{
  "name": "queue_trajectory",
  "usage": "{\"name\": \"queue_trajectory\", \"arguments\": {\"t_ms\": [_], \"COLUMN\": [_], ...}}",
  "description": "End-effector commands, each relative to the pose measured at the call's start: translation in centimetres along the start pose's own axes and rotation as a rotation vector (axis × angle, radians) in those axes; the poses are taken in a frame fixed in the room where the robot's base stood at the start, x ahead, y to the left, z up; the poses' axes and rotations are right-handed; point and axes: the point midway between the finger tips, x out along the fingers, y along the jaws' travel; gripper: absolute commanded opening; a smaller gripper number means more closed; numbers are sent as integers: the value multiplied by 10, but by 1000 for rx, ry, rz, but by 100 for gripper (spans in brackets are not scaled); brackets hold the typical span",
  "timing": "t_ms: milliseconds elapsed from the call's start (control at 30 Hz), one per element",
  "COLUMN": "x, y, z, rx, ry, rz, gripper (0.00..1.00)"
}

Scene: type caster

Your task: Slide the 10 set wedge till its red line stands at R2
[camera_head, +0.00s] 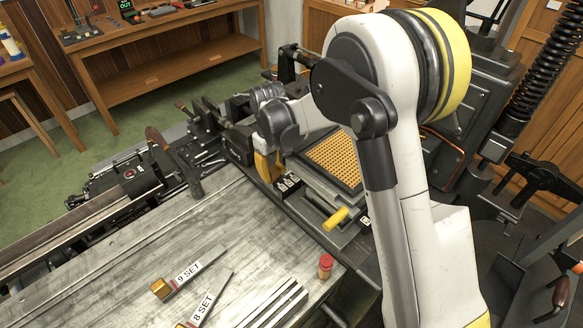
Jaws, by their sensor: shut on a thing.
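My gripper (267,166) is at the caster's near side, left of the square yellow grid (334,162). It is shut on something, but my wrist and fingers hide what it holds. I cannot make out the 10 set wedge or its red line. Small white marked plates (288,183) show just right of my gripper, too small to read, so I cannot tell which is R2. Two other wedges, labelled 9 SET (187,272) and 8 SET (205,303), lie on the grey metal bench top (130,262).
A yellow-tipped handle (336,218) sticks out below the grid. A small red-capped jar (325,266) stands near the bench's right edge. Metal bars (272,305) lie at the front. Dark levers and brackets (205,125) crowd the left of my gripper. The bench's middle is bare.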

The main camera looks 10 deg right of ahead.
Motion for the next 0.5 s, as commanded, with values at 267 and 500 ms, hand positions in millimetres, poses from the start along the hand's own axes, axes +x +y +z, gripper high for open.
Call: {"name": "queue_trajectory", "arguments": {"t_ms": [267,500], "x": [1,0], "y": [-4,-4], "z": [0,0], "rx": [-1,-1], "ry": [0,0], "rz": [-1,-1], "gripper": [33,54]}}
